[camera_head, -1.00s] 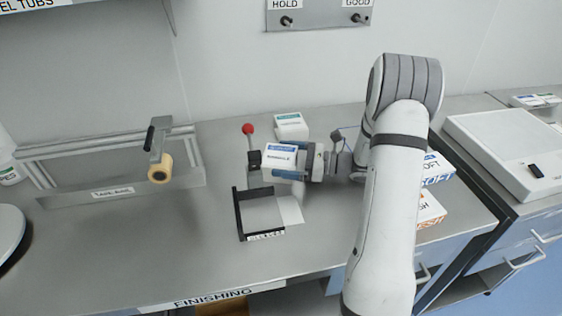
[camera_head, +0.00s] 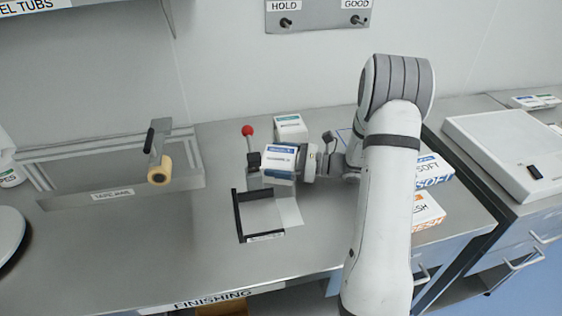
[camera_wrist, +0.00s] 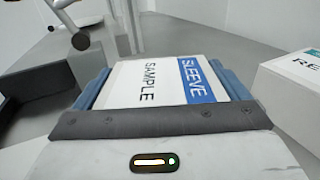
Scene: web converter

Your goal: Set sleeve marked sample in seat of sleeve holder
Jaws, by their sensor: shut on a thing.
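The sleeve marked sample (camera_wrist: 150,82) is a white box with a blue band; its words SLEEVE and SAMPLE show in the wrist view. My gripper (camera_wrist: 160,90) is shut on it, with a blue-grey finger at each side. In the head view the sleeve (camera_head: 279,160) hangs in my gripper (camera_head: 282,163) just behind the holder, tilted, with its face toward the camera. The sleeve holder (camera_head: 238,215) is a low dark-edged frame on the bench with a pale plate. Its seat (camera_head: 260,214) looks empty. The gap between sleeve and bench is hard to judge.
A red-knobbed lever (camera_head: 247,131) stands behind the holder, close left of the sleeve. Another white box (camera_head: 290,128) stands behind. Printed cartons (camera_head: 428,207) lie right of my arm. A tape dispenser (camera_head: 158,174) is at left. The bench front (camera_head: 200,262) is clear.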

